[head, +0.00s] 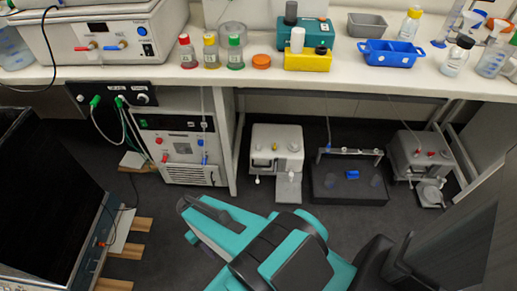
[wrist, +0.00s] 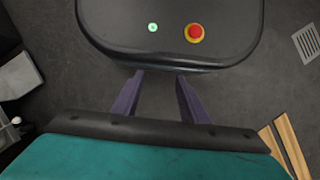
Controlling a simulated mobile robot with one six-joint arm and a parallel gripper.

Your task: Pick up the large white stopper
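A white cylinder (head: 297,40), which looks like the large white stopper, stands upright at the yellow block (head: 308,61) on the bench in the head view. A teal block (head: 306,36) with a dark grey cylinder (head: 291,13) stands just behind it. My gripper (wrist: 159,75) shows in the wrist view with its two dark fingers apart and nothing between them. It points down over the floor and a dark rounded housing, away from the bench. The stopper is not in the wrist view. In the head view my arm is low in front of the bench.
On the bench (head: 345,75), red, yellow and green capped bottles (head: 210,52) and an orange lid (head: 261,61) stand left of the yellow block. A blue tray (head: 390,53) and grey tray (head: 367,25) are to its right. Pump-like devices (head: 276,150) sit under the bench.

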